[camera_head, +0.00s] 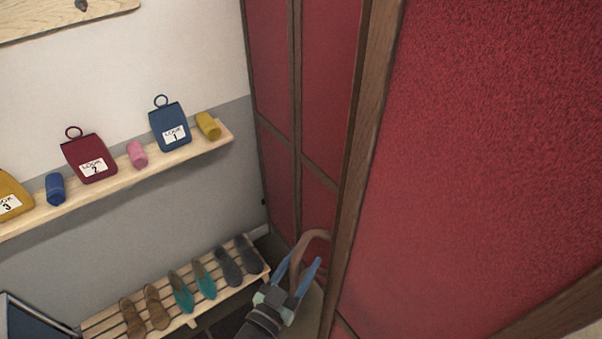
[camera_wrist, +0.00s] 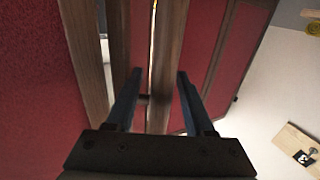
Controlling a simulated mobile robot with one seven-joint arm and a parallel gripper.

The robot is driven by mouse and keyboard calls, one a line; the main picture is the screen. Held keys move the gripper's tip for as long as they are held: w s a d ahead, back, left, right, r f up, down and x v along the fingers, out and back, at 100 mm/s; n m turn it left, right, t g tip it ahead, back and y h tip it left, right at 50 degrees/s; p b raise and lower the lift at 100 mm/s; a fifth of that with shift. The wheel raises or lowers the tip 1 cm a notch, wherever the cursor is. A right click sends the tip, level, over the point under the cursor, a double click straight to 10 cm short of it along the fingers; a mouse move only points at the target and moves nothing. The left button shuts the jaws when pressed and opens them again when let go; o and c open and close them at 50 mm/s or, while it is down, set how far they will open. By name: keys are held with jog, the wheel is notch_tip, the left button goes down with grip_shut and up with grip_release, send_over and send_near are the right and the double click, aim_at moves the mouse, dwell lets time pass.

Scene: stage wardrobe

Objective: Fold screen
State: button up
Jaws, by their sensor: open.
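The folding screen has red panels in brown wooden frames. Its near panel (camera_head: 480,150) fills the right of the head view, and its narrower far panels (camera_head: 330,80) stand angled behind it near the wall. In the wrist view, my gripper's two blue fingers (camera_wrist: 160,73) point at upright wooden frame strips (camera_wrist: 168,45), with red panels (camera_wrist: 30,90) on both sides. A strip lies between the fingers in the picture; I cannot tell whether they touch it.
A wall shelf (camera_head: 120,180) holds labelled pouches and small rolls. A slatted rack (camera_head: 195,320) below carries several shoes. A curved brown piece (camera_head: 316,235) shows just behind my gripper. A dark-framed object (camera_head: 25,318) stands at the lower left.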

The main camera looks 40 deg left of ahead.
jog(key=shift+s, duration=0.1)
jog(key=s+d+b, duration=0.2)
jog(key=s+b, duration=0.1)
jog(key=s, duration=0.9)
jog(key=shift+s, duration=0.3)
jog(key=shift+b, duration=0.3)
